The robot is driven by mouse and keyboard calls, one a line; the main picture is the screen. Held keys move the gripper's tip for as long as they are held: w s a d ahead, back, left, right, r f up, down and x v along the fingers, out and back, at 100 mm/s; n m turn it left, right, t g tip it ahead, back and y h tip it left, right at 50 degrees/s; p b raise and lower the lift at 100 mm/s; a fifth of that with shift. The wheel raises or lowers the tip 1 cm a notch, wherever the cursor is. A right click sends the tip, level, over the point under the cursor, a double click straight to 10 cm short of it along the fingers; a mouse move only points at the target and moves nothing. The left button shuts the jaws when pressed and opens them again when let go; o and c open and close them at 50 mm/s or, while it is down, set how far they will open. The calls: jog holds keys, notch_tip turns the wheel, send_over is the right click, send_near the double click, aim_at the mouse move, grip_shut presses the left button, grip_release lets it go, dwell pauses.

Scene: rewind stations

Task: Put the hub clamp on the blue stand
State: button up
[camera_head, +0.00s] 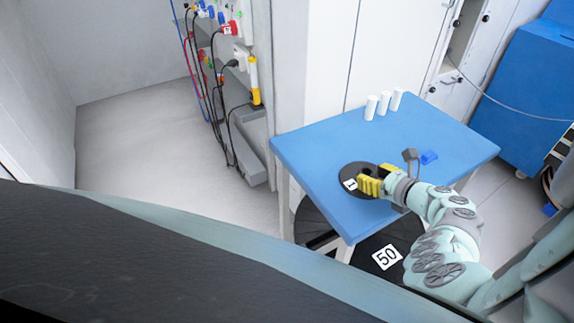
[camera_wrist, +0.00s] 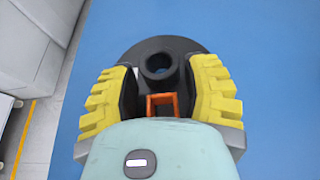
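A black disc (camera_head: 345,172) with a white "1" label lies on the blue table. A round black collar with a hole (camera_wrist: 159,66) stands at the disc's middle in the wrist view, with an orange bracket (camera_wrist: 162,99) just nearer; this looks like the hub clamp. My gripper (camera_head: 379,178) is over the disc, its yellow fingers wide apart on either side of the collar and bracket in the wrist view (camera_wrist: 160,95). I see no clear grip; contact is hard to judge against the dark disc. A small blue piece (camera_head: 430,157), perhaps the blue stand, is on the table behind my wrist.
A small grey block (camera_head: 410,155) stands beside the blue piece. Three white cylinders (camera_head: 383,103) stand at the blue table's (camera_head: 310,150) back edge. A large black disc labelled 50 (camera_head: 362,258) is below the table. The table's back right is clear.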

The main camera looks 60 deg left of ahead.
jog(key=shift+d+r, duration=0.1)
jog(key=shift+r, duration=0.05)
jog(key=shift+d+r, duration=0.1)
jog(key=shift+d, duration=0.1)
jog(key=v, duration=1.1)
jog(key=shift+d, duration=0.2)
